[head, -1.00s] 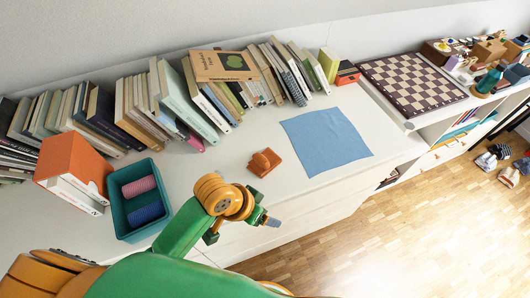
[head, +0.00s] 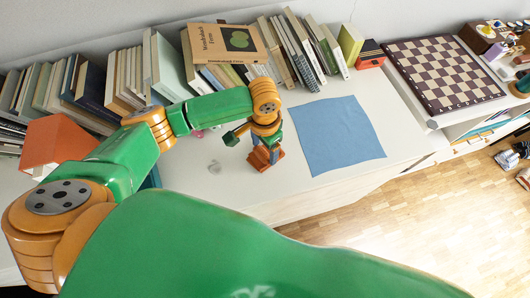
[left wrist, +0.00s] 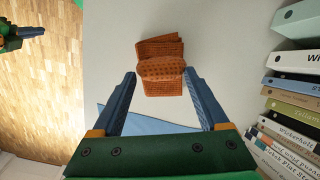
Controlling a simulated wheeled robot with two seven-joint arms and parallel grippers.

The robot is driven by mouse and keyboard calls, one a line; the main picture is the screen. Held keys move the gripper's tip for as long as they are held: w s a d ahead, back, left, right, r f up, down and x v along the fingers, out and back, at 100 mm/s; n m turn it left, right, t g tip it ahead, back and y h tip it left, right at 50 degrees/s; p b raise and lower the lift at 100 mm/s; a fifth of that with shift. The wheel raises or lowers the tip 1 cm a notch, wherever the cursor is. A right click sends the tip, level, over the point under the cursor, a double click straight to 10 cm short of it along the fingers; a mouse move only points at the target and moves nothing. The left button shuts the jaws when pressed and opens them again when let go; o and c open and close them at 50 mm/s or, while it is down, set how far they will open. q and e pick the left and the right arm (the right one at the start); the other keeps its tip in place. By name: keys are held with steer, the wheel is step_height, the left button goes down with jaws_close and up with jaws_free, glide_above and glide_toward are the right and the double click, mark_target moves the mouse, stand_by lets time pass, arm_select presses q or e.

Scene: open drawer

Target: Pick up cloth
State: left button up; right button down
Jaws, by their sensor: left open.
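An orange-brown folded textured cloth (head: 262,160) lies on the white top; it also shows in the left wrist view (left wrist: 160,48). A flat blue cloth (head: 335,138) lies spread out to its right, and its edge shows in the left wrist view (left wrist: 150,117). My left gripper (head: 266,147) is right over the orange-brown cloth and partly hides it in the head view. In the left wrist view the fingers (left wrist: 159,75) are apart, one on each side of the cloth's near part. What looks like my right gripper (left wrist: 20,36) shows at the left wrist view's top left, over the floor.
A row of books (head: 120,80) stands along the wall behind. A chessboard (head: 443,75) lies to the right. An orange box (head: 55,142) stands at the left. A small clear object (head: 214,167) lies left of the orange-brown cloth. The top's front edge drops to the wooden floor (head: 400,220).

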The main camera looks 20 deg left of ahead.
arm_select(q)
steer(key=shift+w+f, duration=0.3)
steer(key=shift+f, duration=0.05)
steer(key=shift+c, duration=0.4)
steer(key=shift+s+r, duration=0.1)
steer(key=shift+s, duration=0.05)
steer(key=c, duration=1.1)
jaws_close()
steer(key=shift+r, duration=0.45)
steer(key=s+d+r+p, duration=0.3)
steer(key=s+r, duration=0.9)
steer(key=s, duration=0.1)
steer(key=shift+s, duration=0.3)
